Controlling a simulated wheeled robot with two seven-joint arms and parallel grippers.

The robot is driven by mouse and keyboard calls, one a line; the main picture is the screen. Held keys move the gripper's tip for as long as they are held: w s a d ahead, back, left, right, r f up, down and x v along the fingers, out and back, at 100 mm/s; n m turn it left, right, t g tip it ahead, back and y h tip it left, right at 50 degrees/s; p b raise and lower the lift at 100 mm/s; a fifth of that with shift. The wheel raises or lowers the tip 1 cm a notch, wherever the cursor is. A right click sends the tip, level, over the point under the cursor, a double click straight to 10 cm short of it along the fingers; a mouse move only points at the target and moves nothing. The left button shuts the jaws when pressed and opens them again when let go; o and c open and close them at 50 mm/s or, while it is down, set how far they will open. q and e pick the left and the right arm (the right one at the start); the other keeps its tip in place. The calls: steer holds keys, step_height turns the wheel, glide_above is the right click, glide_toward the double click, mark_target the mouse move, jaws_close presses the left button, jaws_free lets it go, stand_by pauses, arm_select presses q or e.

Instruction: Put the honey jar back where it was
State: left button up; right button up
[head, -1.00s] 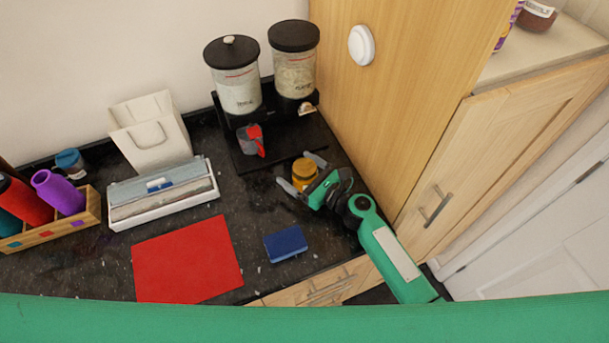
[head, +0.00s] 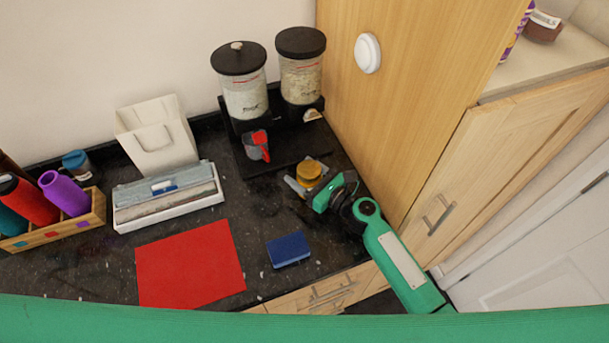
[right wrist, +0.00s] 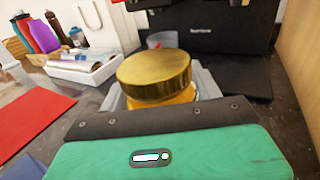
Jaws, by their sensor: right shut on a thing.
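The honey jar (head: 309,173) is amber with a gold lid. It stands upright on the dark granite counter, in front of the dispenser stand. My right gripper (head: 308,178) is shut on the jar, with a finger on either side of it. In the right wrist view the jar (right wrist: 155,78) sits between the fingers and its gold lid faces the camera; its lower part is hidden by the gripper body. Whether its base touches the counter is hard to tell. My left gripper is not in view.
Two dispensers (head: 243,90) stand behind, with a red-and-grey cup (head: 256,146) under them. A wooden cabinet side (head: 400,90) is close on the right. A blue sponge (head: 288,249) and red mat (head: 190,263) lie in front. A white box (head: 168,196) is left.

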step_height(320, 180, up, 27)
steer(key=p, duration=0.8)
steer(key=shift+f+p, duration=0.2)
steer(key=shift+p, duration=0.15)
steer(key=shift+d, duration=0.1)
